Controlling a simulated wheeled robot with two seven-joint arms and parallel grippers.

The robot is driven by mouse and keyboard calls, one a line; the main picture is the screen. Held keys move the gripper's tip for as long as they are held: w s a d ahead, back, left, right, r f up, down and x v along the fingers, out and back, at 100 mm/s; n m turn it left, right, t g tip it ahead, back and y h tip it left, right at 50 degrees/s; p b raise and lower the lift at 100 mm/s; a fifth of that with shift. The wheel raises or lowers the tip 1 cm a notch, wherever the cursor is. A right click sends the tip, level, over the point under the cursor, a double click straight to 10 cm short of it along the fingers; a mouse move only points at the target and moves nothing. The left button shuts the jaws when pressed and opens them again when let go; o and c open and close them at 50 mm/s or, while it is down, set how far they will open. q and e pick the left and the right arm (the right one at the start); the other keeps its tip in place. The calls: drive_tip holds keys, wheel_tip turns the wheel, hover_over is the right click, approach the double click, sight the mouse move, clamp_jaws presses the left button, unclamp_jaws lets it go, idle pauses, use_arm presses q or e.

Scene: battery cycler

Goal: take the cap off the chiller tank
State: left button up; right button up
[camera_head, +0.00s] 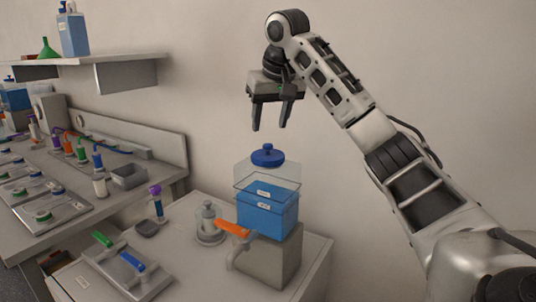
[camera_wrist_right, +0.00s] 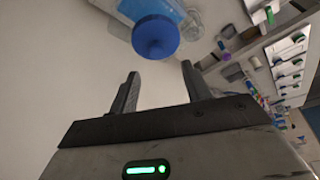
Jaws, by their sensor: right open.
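The chiller tank (camera_head: 268,207) is a clear box with blue liquid, standing on a grey block on the white bench. Its blue cap (camera_head: 267,156) sits on top of the tank. My right gripper (camera_head: 271,128) is open and empty, pointing down above the cap with a clear gap between. In the right wrist view the cap (camera_wrist_right: 156,37) lies beyond the fingertips (camera_wrist_right: 160,68), and part of the tank (camera_wrist_right: 140,8) shows behind it. My left gripper is in neither view.
An orange-handled valve (camera_head: 232,229) is at the tank's front left. A glass vessel (camera_head: 208,222) stands left of the tank. A tray with green and blue handles (camera_head: 120,270) lies at the bench front. A shelf (camera_head: 125,60) with a blue bottle (camera_head: 73,32) is at upper left.

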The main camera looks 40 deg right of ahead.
sight(268, 144)
drive_tip(key=shift+s+p+x, duration=0.15)
drive_tip(key=shift+s+x, duration=0.05)
drive_tip(key=shift+x, duration=1.3)
drive_tip(key=shift+s+p+x, duration=0.15)
drive_tip(key=shift+x, duration=1.3)
drive_tip(key=shift+f, duration=0.1)
clamp_jaws()
